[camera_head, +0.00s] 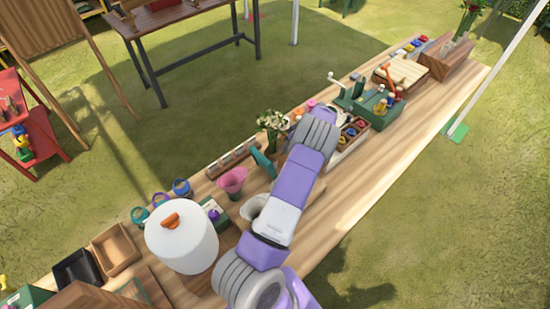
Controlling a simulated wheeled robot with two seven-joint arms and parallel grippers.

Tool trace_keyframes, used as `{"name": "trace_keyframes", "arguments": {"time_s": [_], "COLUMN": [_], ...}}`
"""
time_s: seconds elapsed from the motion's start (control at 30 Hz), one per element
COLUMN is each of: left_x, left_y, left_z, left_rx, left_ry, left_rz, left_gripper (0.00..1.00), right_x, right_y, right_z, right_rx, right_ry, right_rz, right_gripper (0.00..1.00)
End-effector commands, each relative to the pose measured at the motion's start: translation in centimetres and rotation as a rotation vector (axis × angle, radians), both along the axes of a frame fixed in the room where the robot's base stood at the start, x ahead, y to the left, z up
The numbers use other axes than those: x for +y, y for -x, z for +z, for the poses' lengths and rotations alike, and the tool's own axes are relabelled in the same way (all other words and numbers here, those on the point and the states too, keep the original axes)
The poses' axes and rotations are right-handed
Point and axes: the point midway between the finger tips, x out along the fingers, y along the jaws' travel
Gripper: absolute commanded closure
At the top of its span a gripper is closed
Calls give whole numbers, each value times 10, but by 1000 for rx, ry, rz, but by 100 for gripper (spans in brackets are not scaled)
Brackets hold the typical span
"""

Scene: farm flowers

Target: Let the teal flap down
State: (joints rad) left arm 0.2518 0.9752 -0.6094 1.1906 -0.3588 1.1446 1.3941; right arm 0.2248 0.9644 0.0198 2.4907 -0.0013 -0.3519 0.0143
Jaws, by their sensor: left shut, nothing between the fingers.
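The teal flap (263,163) is a small teal panel standing tilted up on the wooden bench, near the middle of the head view. My left arm, purple, white and grey, reaches over the bench from the bottom of the picture. My left gripper (287,146) is close to the right side of the flap, shut and empty, and mostly hidden by its own wrist. I cannot tell whether it touches the flap. The flap's lower right part and its base are partly hidden by the arm. My right gripper is not in view.
A white canister (182,240) with an orange knob and a pink funnel vase (232,181) stand left of the flap. A pot of white flowers (271,124) stands just behind it. A green hand-cranked device (366,103) is farther right. The bench's front right strip is bare.

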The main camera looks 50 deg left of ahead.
Motion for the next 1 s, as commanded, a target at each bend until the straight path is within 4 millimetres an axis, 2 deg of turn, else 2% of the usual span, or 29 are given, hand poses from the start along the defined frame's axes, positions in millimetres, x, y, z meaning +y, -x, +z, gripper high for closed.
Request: {"name": "trace_keyframes", "arguments": {"time_s": [0.07, 0.4, 0.67, 1.0], "left_x": [5, 1, 0, -1], "left_y": [10, 42, 47, 41], "left_z": [-15, -20, -22, -23], "left_rx": [5, 1, 0, -1], "left_ry": [2, 1, 0, -1], "left_rz": [1, 0, 0, -7], "left_gripper": [100, 100, 100, 100], "right_x": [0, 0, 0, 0], "right_y": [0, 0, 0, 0], "right_z": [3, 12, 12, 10], "right_rx": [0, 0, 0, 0], "right_ry": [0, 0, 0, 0], "right_rz": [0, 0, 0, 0], "right_gripper": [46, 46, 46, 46]}}
